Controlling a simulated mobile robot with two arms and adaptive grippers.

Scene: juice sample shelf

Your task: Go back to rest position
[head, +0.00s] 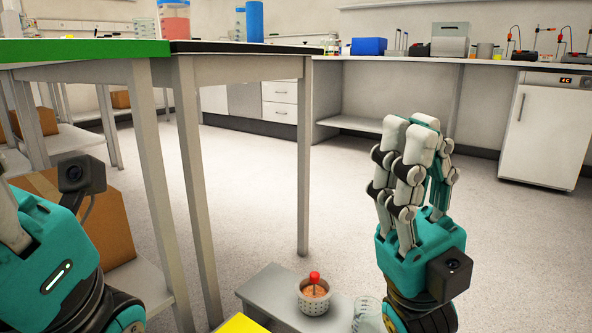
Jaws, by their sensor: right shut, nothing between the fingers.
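My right gripper (414,132) is raised in the right half of the head view, fingers pointing up. Its fingers are together with nothing between them, clear of the table and over open floor. My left gripper (45,255) shows at the lower left edge. Its fingers are mostly cut off by the frame, so I cannot see whether they are open or shut.
A tall table (90,48) with grey legs stands at the left, close to my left arm. A cardboard box (105,215) is beneath it. A low grey shelf (262,290) holds a metal pot (314,303) with a red-topped item.

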